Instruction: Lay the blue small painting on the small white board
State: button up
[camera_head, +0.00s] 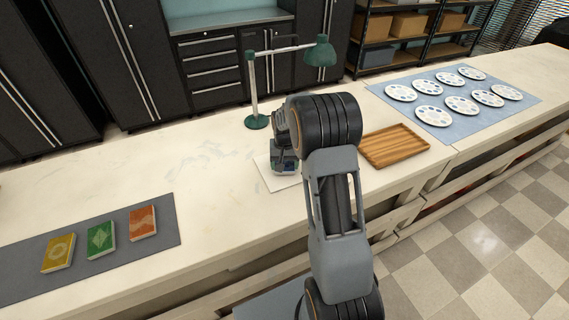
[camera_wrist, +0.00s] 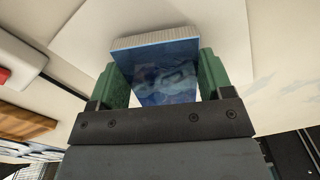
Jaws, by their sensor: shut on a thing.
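The blue small painting (camera_wrist: 162,75) is between the two green fingers of my gripper (camera_wrist: 160,80) in the wrist view, and the fingers are shut on it. In the head view my gripper (camera_head: 285,168) hangs at the white board, with the blue painting showing only as a small patch between the fingers. The small white board (camera_head: 264,178) lies on the counter under my gripper, partly hidden by it and the arm. In the wrist view the board (camera_wrist: 80,35) spreads behind the painting. I cannot tell whether the painting touches the board.
A green lamp (camera_head: 257,122) stands behind my gripper. A wooden tray (camera_head: 395,147) lies to the right. A grey mat (camera_head: 165,222) at left bears yellow, green and orange paintings. A blue mat (camera_head: 455,128) at far right holds several white palettes. The counter (camera_head: 215,165) left of the board is clear.

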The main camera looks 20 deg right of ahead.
jog(key=shift+f, duration=0.25)
jog(key=shift+f, duration=0.2)
jog(key=o, duration=0.9)
